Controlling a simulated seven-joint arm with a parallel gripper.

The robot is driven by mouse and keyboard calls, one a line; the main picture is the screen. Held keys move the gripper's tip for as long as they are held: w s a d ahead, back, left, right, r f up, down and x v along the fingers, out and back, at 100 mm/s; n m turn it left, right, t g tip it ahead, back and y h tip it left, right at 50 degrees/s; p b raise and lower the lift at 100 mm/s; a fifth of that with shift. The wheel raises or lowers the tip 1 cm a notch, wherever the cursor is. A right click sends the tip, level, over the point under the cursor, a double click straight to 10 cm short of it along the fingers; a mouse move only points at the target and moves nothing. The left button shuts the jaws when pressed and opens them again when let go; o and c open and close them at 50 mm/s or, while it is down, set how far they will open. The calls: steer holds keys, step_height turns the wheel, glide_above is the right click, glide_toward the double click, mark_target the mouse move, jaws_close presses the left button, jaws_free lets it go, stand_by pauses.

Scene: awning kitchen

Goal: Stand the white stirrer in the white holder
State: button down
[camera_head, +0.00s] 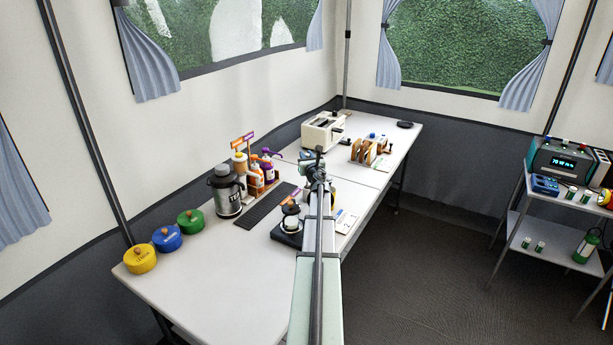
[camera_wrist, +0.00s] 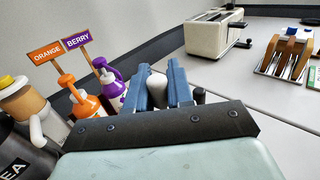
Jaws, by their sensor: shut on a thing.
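My gripper (camera_head: 314,160) is over the middle of the table in the head view. In the wrist view its two blue fingers (camera_wrist: 163,88) are shut on a white, rounded piece (camera_wrist: 157,86), which appears to be the white stirrer. Only a short part of it shows between the fingers; the rest is hidden. In the head view I cannot make out the stirrer behind my arm. I cannot pick out the white holder for certain in either view; my gripper and arm cover part of the table.
Orange (camera_wrist: 84,99) and purple (camera_wrist: 110,84) pump bottles with ORANGE and BERRY signs stand left of the fingers. A toaster (camera_head: 322,132) and a toast rack (camera_head: 369,150) stand farther back. A grey jug (camera_head: 226,196) and yellow, blue and green tins (camera_head: 140,259) are at left.

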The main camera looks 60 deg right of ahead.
steer(key=shift+f, duration=3)
steer(key=c, duration=1)
jaws_free()
steer(key=v, duration=1.2)
steer(key=shift+r, duration=0.2)
